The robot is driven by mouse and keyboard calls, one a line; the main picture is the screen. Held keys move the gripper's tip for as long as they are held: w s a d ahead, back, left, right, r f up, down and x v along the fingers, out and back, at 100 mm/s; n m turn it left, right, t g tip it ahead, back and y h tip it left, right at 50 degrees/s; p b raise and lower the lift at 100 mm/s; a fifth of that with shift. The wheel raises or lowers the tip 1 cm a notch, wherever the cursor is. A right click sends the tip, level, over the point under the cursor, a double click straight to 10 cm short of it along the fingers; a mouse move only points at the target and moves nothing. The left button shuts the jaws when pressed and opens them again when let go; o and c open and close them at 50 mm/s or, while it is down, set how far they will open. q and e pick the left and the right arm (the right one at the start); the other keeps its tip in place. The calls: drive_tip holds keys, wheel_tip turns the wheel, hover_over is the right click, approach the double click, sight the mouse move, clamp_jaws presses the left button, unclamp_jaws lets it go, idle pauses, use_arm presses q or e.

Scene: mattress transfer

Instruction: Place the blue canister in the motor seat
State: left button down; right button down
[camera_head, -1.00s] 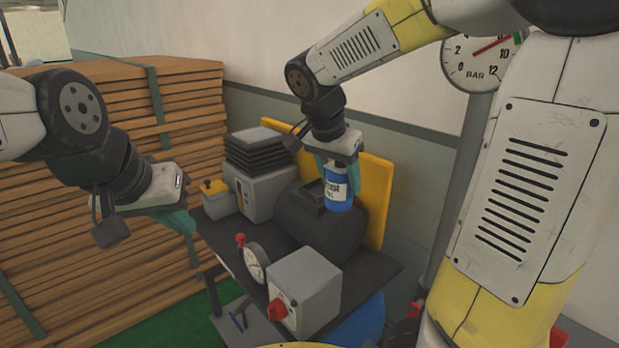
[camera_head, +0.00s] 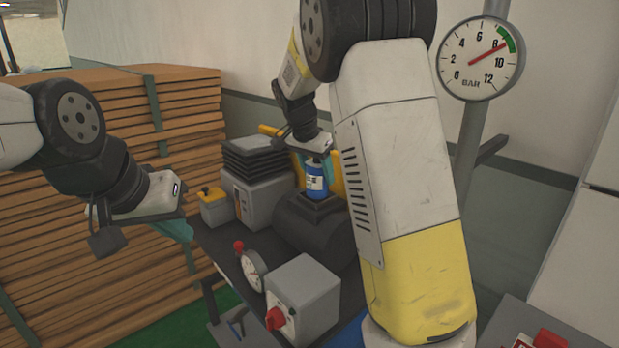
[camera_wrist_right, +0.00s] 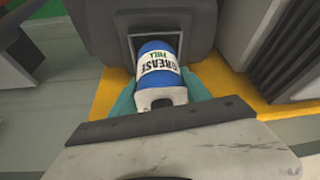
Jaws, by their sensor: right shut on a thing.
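The blue canister (camera_head: 316,184) with a white label stands upright over the square motor seat (camera_head: 309,207) on top of the dark motor (camera_head: 305,232). Its lower end meets the seat's opening; I cannot tell whether it rests on the bottom. In the right wrist view the canister (camera_wrist_right: 157,62) lies within the seat's frame (camera_wrist_right: 130,42). My right gripper (camera_head: 314,168) is shut on the canister, with teal fingers on both sides (camera_wrist_right: 160,97). My left gripper (camera_head: 178,230) hangs empty left of the bench, its finger gap unclear.
A yellow-topped box (camera_head: 214,205) is at the left. Stacked planks (camera_head: 90,240) stand behind my left arm.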

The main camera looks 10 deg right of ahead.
drive_tip(key=shift+f, duration=0.65)
drive_tip(key=shift+f, duration=0.1)
drive_tip(key=c, duration=0.5)
unclamp_jaws()
drive_tip(key=v, duration=1.2)
drive_tip(key=s+d+f+n+t+y, duration=0.1)
drive_tip(key=s+n, duration=0.3)
drive_tip(key=s, duration=0.9)
drive_tip(key=s+d+f+n+t+y, duration=0.2)
drive_tip(key=s+d+f+n+y, duration=0.1)
drive_tip(key=s, duration=1)
drive_tip(key=n+y, duration=0.1)
drive_tip(key=n, duration=0.1)
drive_tip(key=shift+s+d+n, duration=0.3)
drive_tip(key=shift+s+d, duration=0.05)
